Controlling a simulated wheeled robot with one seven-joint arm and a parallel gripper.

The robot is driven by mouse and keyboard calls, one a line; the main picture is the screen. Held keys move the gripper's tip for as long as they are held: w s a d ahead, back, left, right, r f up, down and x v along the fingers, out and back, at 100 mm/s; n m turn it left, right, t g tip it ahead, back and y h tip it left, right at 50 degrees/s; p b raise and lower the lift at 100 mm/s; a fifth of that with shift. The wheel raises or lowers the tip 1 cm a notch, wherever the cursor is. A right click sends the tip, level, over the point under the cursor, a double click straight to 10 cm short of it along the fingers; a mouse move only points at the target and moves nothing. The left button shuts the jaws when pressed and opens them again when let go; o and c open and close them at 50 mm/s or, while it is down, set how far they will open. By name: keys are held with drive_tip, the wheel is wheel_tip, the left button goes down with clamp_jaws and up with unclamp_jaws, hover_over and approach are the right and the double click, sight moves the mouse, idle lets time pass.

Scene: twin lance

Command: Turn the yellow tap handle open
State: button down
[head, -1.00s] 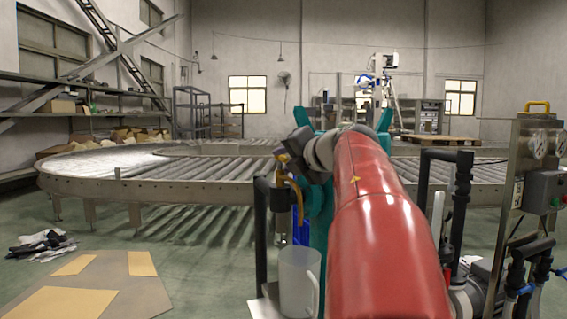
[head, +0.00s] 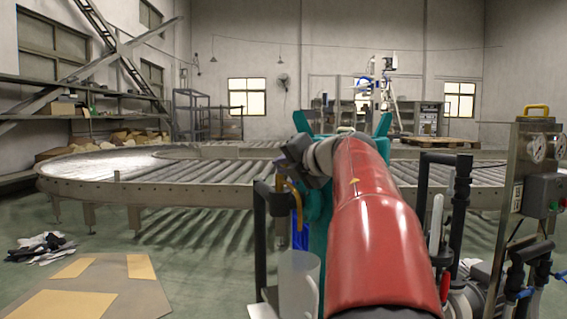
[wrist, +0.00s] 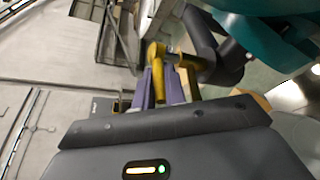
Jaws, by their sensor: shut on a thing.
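The yellow tap handle (wrist: 157,82) lies between the two purple-grey fingers of my gripper (wrist: 160,77) in the wrist view, and the gripper is shut on it. In the head view my gripper (head: 285,181) is at the tap, left of my red arm, and its dark body hides most of the handle. The yellow-brass tap body (head: 297,204) curves down beside the gripper.
A dark upright pipe (head: 260,235) stands left of the tap. A teal structure (head: 317,212) is behind it. Pipes and a gauge panel (head: 530,165) stand at the right. A roller conveyor (head: 180,192) runs behind. Cardboard (head: 95,285) lies on the floor at left.

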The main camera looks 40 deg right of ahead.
drive_tip(key=shift+s+d+n+y, duration=0.15)
drive_tip(key=shift+n+y, duration=0.25)
drive_tip(key=shift+y, duration=0.2)
drive_tip(key=c, duration=1.5)
unclamp_jaws()
drive_tip(key=shift+o, duration=0.2)
drive_tip(key=p+v, duration=0.1)
drive_tip(key=v, duration=0.6)
drive_tip(key=shift+s, duration=0.35)
drive_tip(key=shift+r, duration=0.15)
